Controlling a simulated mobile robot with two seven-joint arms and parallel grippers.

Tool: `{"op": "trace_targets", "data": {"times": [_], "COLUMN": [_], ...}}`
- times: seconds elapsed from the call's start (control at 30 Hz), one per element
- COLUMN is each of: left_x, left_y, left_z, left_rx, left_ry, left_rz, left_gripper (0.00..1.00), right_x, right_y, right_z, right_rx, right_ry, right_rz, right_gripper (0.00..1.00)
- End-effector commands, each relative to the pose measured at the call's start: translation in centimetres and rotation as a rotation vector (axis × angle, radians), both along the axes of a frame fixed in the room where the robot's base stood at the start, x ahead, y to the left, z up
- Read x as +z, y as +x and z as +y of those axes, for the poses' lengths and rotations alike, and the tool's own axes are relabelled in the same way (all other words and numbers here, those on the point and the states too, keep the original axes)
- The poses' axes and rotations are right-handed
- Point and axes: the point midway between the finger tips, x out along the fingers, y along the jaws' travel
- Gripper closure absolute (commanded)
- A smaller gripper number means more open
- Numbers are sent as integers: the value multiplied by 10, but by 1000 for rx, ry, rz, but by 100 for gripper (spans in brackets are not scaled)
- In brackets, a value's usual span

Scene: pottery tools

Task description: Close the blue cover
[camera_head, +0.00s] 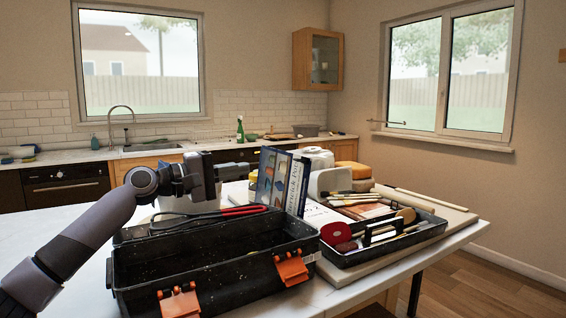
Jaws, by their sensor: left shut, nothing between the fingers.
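Blue-covered books (272,178) stand upright on the table behind a black toolbox; one shows a picture-printed blue face, and white lettering shows on a spine beside it. I cannot tell which part is the blue cover of the task. The black toolbox (205,265) is open at the front of the table, with two orange latches hanging on its front. My left gripper (238,171) reaches in from the left above the toolbox's back edge. It is shut and empty, just left of the books; I cannot tell whether it touches them. My right gripper is not in view.
Red-and-black tongs or pliers (235,211) lie along the toolbox's back. A black tray (390,250) of brushes and tools sits on a board to the right. A white container (328,182) stands behind. Bare tabletop (60,235) shows at the left.

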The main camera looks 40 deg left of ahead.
Motion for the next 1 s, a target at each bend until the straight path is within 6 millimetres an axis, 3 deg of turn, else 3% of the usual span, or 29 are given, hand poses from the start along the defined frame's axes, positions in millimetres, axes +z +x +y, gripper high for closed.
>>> {"op": "trace_targets", "data": {"times": [0.3, 1.0], "left_x": [2, 5], "left_y": [28, 61], "left_z": [-8, -15], "left_rx": [2, 6], "left_ry": [2, -5], "left_rz": [1, -2], "left_gripper": [100, 100], "right_x": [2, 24], "right_y": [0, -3], "right_z": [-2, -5], "right_rx": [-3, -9], "right_ry": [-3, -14], "right_rz": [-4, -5], "right_gripper": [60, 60]}}
